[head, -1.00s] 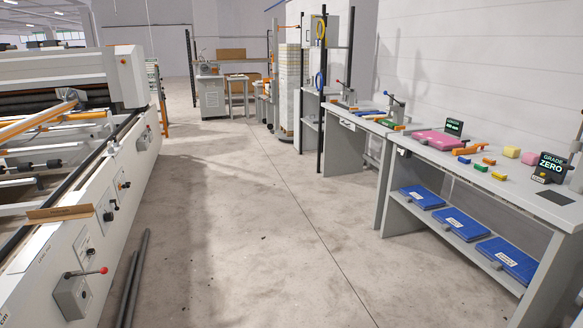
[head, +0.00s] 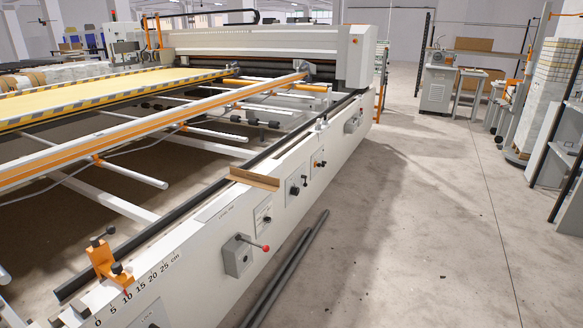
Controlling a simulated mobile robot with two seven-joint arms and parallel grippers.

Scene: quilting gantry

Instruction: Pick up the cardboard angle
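The cardboard angle (head: 254,179) is a short brown L-shaped strip. It lies on the top edge of the white machine side rail (head: 215,240), near the middle of the head view, above the control knobs. Neither of my grippers shows in the head view, and nothing is seen touching the angle.
An orange clamp-like block (head: 103,262) sits on the rail at lower left, by a centimetre scale. A red-knobbed lever box (head: 241,254) juts from the rail's side. Dark pipes (head: 290,268) lie on the floor alongside.

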